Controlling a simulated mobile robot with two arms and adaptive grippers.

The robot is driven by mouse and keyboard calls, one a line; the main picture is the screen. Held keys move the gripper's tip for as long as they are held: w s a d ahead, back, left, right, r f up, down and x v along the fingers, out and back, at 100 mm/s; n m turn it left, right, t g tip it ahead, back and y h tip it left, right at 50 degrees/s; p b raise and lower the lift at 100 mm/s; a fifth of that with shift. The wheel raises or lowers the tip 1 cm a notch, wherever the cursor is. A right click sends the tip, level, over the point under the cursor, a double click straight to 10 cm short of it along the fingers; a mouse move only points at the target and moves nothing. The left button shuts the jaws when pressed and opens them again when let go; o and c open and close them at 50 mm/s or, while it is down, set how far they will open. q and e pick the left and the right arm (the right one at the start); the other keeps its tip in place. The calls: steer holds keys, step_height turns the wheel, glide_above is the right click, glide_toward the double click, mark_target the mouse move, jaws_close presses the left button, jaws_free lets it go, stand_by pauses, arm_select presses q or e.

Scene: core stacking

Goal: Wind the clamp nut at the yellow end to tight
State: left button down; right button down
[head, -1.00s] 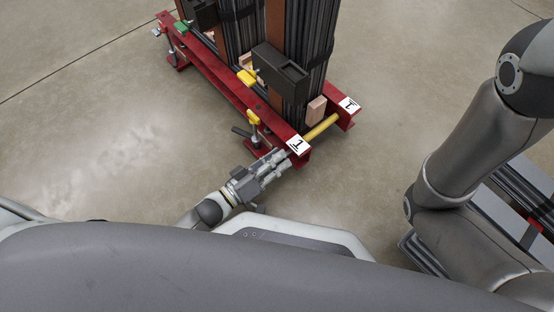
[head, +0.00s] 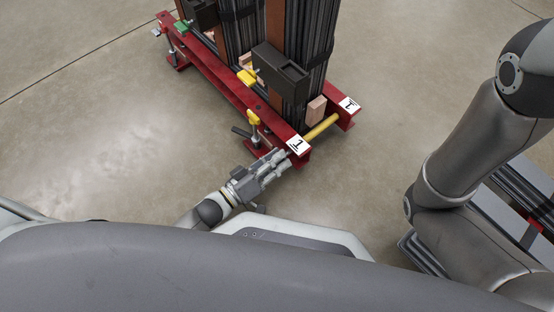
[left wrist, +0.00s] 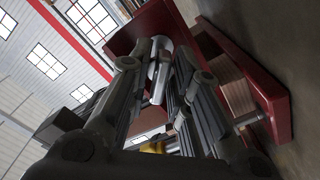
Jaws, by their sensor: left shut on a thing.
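The yellow end is a yellow crossbar (head: 321,127) between the red beams of the stacking frame, by the label plates marked 1. My left gripper (head: 279,159) is at the outer face of the near red beam (head: 229,88), in line with the crossbar. It is shut on the clamp nut, which the fingers mostly hide in the head view. In the left wrist view the fingers (left wrist: 160,92) reach to a grey metal piece (left wrist: 159,68) in front of the red beam (left wrist: 144,26). My right gripper is out of view; only its arm shows at the right.
Tall black core stacks (head: 308,65) stand in the frame, with a black block (head: 279,73) at their side. A yellow-topped screw clamp (head: 253,118) and dark handle stand close to my left gripper. Bare floor (head: 110,130) lies to the left.

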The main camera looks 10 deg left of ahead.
arm_select(q)
steer(key=shift+m+p, duration=0.4)
steer(key=shift+m, duration=1.1)
steer(key=shift+m+p, duration=0.4)
steer(key=shift+m, duration=0.5)
steer(key=c, duration=1.4)
jaws_free()
steer(key=shift+o, duration=0.7)
steer(key=shift+s+d, duration=0.1)
steer(key=shift+d, duration=0.05)
